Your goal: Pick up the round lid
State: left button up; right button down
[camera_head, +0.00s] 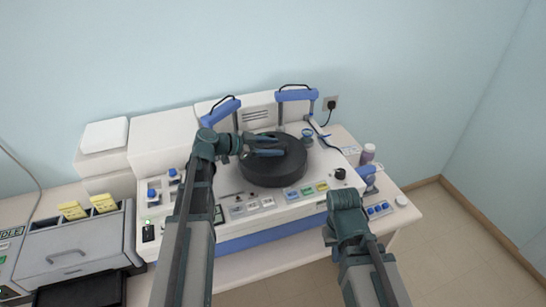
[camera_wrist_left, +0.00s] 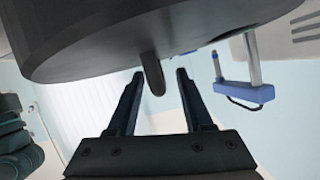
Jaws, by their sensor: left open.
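The round lid (camera_head: 275,168) is a thick black disc lying on top of the white machine in the head view. In the left wrist view, the dark lid (camera_wrist_left: 130,45) fills the top, and its short knob (camera_wrist_left: 153,75) points down in the picture. My left gripper (camera_head: 280,146) is over the lid and open. In the left wrist view, the left gripper's fingers (camera_wrist_left: 160,74) stand one on each side of the knob, with gaps showing. My right arm's end (camera_head: 345,205) is at the machine's front right; its fingers cannot be made out.
The white machine (camera_head: 225,190) has coloured buttons along its front and blue-handled posts (camera_head: 296,95) behind the lid. A grey device with yellow blocks (camera_head: 75,210) stands at the left. Small bottles (camera_head: 367,155) stand at the right. A wall closes off the back.

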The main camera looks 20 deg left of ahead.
pick_arm(q)
grip_shut()
dwell(1.3)
